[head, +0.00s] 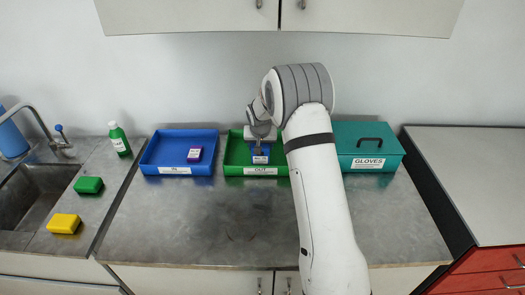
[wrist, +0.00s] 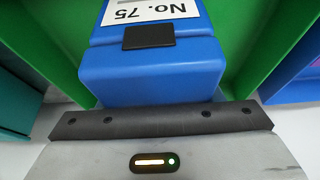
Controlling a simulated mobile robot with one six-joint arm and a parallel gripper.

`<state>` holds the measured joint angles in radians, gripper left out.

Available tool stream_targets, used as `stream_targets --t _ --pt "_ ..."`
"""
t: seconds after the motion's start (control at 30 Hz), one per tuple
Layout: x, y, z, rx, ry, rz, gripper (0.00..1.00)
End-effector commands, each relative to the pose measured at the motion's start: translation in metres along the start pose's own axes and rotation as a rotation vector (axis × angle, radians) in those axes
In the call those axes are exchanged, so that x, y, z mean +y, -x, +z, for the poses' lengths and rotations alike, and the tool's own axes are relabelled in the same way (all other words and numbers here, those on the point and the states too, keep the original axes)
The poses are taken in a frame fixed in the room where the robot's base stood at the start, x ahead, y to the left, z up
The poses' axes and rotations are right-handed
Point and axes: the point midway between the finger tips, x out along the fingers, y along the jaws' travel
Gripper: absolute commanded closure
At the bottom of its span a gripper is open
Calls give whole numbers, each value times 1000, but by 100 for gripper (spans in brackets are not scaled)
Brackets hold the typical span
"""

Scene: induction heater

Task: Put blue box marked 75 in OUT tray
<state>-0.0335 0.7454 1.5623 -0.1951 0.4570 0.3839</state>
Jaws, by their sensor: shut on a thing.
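The blue box marked No. 75 (wrist: 150,70) fills the middle of the wrist view, with its white label at the top. My gripper (wrist: 148,40) is shut on it; a dark finger pad lies against its labelled face. In the head view the blue box (head: 261,158) shows small below my gripper (head: 260,148), inside the outline of the green OUT tray (head: 232,170). Green tray walls (wrist: 45,45) rise on both sides of the box in the wrist view. I cannot tell whether the box touches the tray floor.
A blue tray (head: 150,160) holding a purple box (head: 195,154) stands left of the OUT tray. A teal GLOVES box (head: 375,150) stands to the right. A green bottle (head: 119,140) and sink (head: 30,190) are farther left. The front counter (head: 200,225) is clear.

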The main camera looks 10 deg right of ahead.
Motion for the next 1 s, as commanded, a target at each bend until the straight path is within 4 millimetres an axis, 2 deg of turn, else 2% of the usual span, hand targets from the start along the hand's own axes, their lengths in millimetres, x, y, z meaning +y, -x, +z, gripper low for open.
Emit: stream_targets --t 0.3,0.67,0.7,0.93,1.0 --pt "1 -32 13 0 -1 0 77" --pt "1 -37 15 1 -1 0 77" --pt "1 -36 15 -1 -1 0 38" --pt "2 -35 15 -1 -2 1 19" --pt "2 -35 15 -1 -2 1 19"
